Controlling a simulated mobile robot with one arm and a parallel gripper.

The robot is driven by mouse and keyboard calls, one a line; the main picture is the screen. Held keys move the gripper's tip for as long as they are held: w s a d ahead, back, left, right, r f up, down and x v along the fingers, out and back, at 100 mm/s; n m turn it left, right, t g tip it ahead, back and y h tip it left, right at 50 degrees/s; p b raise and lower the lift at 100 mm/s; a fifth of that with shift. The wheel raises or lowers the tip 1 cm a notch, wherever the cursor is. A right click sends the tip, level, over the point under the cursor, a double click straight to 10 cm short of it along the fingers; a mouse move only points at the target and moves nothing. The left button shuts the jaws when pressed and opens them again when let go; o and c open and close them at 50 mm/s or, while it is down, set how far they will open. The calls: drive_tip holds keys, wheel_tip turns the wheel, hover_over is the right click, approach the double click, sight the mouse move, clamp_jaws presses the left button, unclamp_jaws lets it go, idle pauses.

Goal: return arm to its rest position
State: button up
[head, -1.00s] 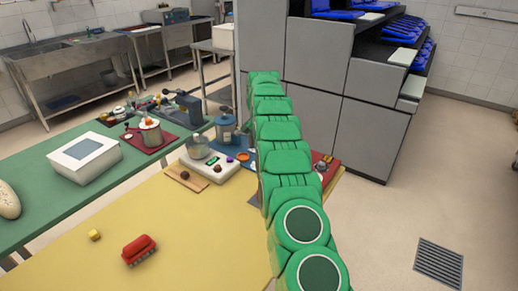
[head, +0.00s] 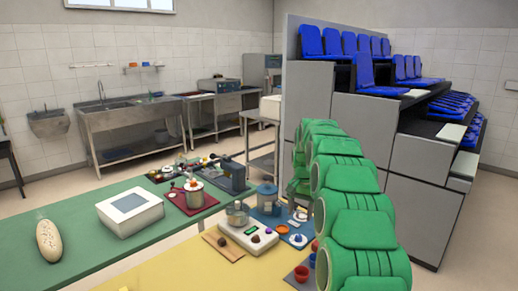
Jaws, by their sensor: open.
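No held object can be seen.
A yellow table (head: 180,270) and a green table (head: 75,235) lie at left and below, carrying a white box (head: 130,213), a bread loaf (head: 49,241) and a white scale (head: 247,235). Floor shows at right.

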drive_tip(key=s+r+n, duration=0.1)
drive_tip(key=s+r, duration=0.2)
drive_tip(key=s, duration=0.5)
drive_tip(key=s+a+r+n, duration=0.1)
drive_tip(key=s+r, duration=0.3)
drive_tip(key=s, duration=0.4)
drive_tip(key=s+r+n, duration=0.1)
drive_tip(key=s+r, duration=0.2)
drive_tip(key=s, duration=0.6)
drive_tip(key=s+d+f+n, duration=0.1)
drive_tip(key=s+f, duration=0.1)
drive_tip(key=s, duration=1.3)
drive_tip(key=s+f+n+g, duration=0.1)
drive_tip(key=s+f, duration=0.1)
drive_tip(key=s, duration=1.4)
drive_tip(key=shift+s+d+f, duration=0.3)
drive_tip(key=shift+d+f, duration=0.05)
